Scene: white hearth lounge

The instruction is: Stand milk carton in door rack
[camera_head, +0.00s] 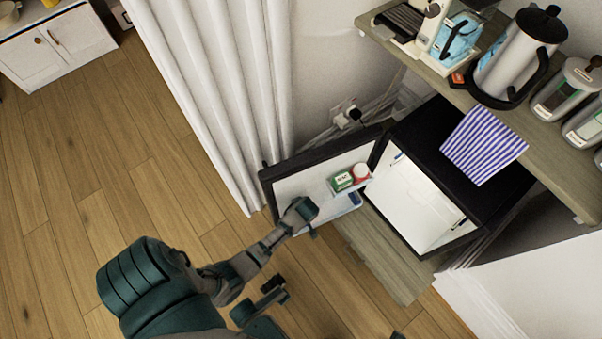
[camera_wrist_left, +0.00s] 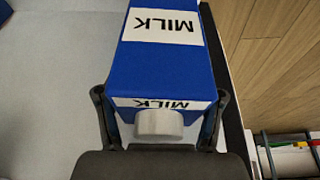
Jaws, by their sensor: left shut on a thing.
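The milk carton (camera_wrist_left: 165,75) is blue with white MILK labels and a white cap, and fills the middle of the left wrist view. My left gripper (camera_wrist_left: 160,115) is shut on it, one finger on each side near the cap end. In the head view my left gripper (camera_head: 305,215) is at the inner side of the open fridge door (camera_head: 297,187). A small blue patch (camera_head: 355,198) shows under the door rack (camera_head: 352,188); I cannot tell if it is the carton.
The black fridge (camera_head: 430,130) stands open under a wooden shelf (camera_head: 545,150) with a kettle (camera_head: 518,60). A white curtain (camera_head: 215,80) hangs beside the door.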

